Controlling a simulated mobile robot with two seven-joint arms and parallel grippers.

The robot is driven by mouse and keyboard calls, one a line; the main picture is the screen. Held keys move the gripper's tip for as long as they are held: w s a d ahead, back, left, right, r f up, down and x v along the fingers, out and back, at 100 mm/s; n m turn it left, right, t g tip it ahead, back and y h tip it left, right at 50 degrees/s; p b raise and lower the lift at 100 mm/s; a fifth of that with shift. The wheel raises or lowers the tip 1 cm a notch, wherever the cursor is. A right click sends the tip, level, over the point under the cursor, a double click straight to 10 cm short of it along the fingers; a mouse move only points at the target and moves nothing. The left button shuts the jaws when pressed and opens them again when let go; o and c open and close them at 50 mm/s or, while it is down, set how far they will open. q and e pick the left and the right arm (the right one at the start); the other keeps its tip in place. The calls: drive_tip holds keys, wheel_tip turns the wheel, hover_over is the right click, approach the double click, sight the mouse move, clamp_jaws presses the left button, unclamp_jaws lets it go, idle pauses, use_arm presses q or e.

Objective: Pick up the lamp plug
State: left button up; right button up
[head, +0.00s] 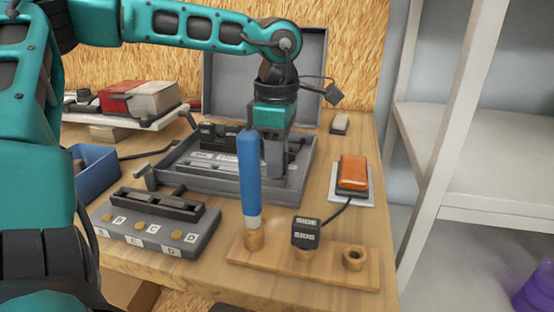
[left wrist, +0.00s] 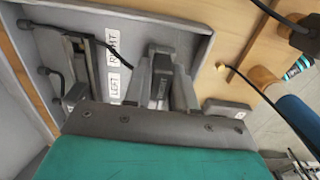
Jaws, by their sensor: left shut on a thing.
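My left gripper (head: 285,165) reaches down into the right part of an open grey case (head: 304,165) on the workbench. In the head view the fingers hide most of this block. A black plug (head: 306,233) marked SIDE sits upright on a wooden holder (head: 352,281), and a cable runs from it toward an orange lamp (head: 353,172). My right gripper is not in view.
A tall blue tool (head: 249,170) stands in the holder, in front of the case. A grey box with lettered buttons (head: 160,233), a blue bin (head: 95,168) and a tray with red and beige blocks (head: 166,121) are on the left. White shelving (head: 480,170) stands on the right.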

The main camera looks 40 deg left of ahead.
use_arm(q)
wheel_tip(320, 180, up, 20)
drive_tip(key=p, duration=0.4)
drive_tip(key=shift+f+p, duration=0.2)
drive_tip(key=shift+p, duration=0.15)
drive_tip(key=w+a+f, duration=0.5)
drive_tip(key=w+f, duration=0.3)
drive_tip(key=f, duration=0.4)
drive_tip(key=shift+w, duration=0.4)
drive_tip(key=shift+f, duration=0.15)
